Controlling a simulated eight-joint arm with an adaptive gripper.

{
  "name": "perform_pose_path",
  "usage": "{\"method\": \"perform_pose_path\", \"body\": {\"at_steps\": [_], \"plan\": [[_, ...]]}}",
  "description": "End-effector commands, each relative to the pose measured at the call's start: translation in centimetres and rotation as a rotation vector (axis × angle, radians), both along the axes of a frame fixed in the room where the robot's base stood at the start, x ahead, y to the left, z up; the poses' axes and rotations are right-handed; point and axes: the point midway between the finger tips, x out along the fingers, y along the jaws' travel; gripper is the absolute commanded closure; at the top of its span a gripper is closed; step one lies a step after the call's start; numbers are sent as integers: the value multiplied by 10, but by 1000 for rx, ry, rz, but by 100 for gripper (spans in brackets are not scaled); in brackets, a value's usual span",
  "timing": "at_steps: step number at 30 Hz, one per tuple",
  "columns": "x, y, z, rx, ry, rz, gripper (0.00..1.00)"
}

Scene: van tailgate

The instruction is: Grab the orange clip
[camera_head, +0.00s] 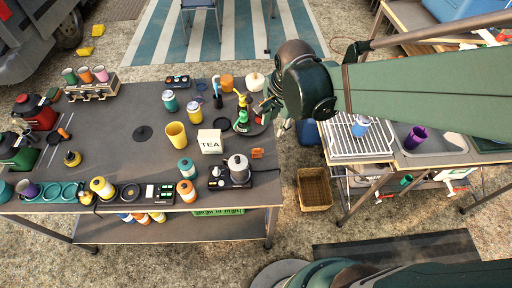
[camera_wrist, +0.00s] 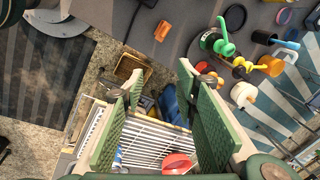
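The orange clip (camera_head: 257,153) lies near the right edge of the dark table (camera_head: 120,150), just right of the scale with the kettle (camera_head: 238,168). In the wrist view the orange clip (camera_wrist: 138,48) is beyond my fingertips, above and a little left of the gap between them. My gripper (camera_wrist: 158,80) is open, with nothing between its green pads. In the head view my gripper (camera_head: 277,118) hangs near the table's right edge, farther back than the clip, and is partly hidden by my arm.
A white TEA box (camera_head: 210,141) stands left of the clip. Small green and yellow tools (camera_head: 242,112) stand behind it. A wicker basket (camera_head: 314,188) sits on the ground to the right. A white rack (camera_head: 360,140) and a sink are farther right.

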Motion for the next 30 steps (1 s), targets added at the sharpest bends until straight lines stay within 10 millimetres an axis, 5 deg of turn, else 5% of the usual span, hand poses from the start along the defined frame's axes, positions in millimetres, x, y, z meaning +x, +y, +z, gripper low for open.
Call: {"method": "perform_pose_path", "body": {"at_steps": [21,30], "plan": [[19,67,-95,18,190,-454,70],[19,79,-115,9,220,-548,70]]}}
